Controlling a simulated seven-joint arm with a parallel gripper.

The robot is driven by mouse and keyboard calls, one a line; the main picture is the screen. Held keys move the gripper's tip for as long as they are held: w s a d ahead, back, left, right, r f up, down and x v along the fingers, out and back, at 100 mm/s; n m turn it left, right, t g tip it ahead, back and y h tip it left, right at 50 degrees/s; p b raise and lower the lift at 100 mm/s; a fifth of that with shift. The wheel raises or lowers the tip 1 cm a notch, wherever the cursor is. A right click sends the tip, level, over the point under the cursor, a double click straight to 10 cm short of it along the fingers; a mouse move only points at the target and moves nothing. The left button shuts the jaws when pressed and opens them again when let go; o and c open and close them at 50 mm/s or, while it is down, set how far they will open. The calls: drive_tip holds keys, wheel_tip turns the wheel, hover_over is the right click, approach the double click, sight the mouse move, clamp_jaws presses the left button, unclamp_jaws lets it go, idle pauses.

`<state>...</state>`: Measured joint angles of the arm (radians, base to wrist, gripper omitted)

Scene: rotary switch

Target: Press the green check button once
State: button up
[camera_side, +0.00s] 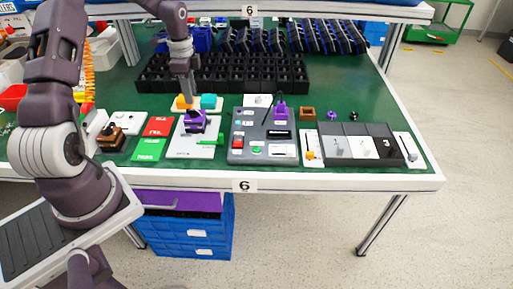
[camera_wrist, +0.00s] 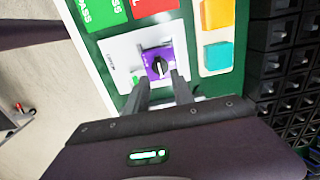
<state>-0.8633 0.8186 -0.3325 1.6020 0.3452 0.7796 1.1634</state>
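A green button (camera_side: 257,150) sits low on the grey control panel (camera_side: 245,128), right of a red one; any check mark is too small to read. A purple rotary switch (camera_side: 195,122) with a black knob stands on a white plate (camera_side: 190,150), left of the panel. It also shows in the wrist view (camera_wrist: 158,66). My gripper (camera_side: 189,100) points down above the rotary switch, away from the green button. In the wrist view its two fingers (camera_wrist: 158,84) are apart with nothing between them, near the switch; contact cannot be told. The panel is outside the wrist view.
Red and green cards (camera_side: 149,149) lie left of the white plate. Yellow and teal blocks (camera_side: 208,102) stand behind it. A black rack (camera_side: 222,74) spans the back. A slider unit (camera_side: 311,147) and grey box (camera_side: 360,146) stand right of the panel.

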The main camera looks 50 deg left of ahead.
clamp_jaws()
idle(1.5)
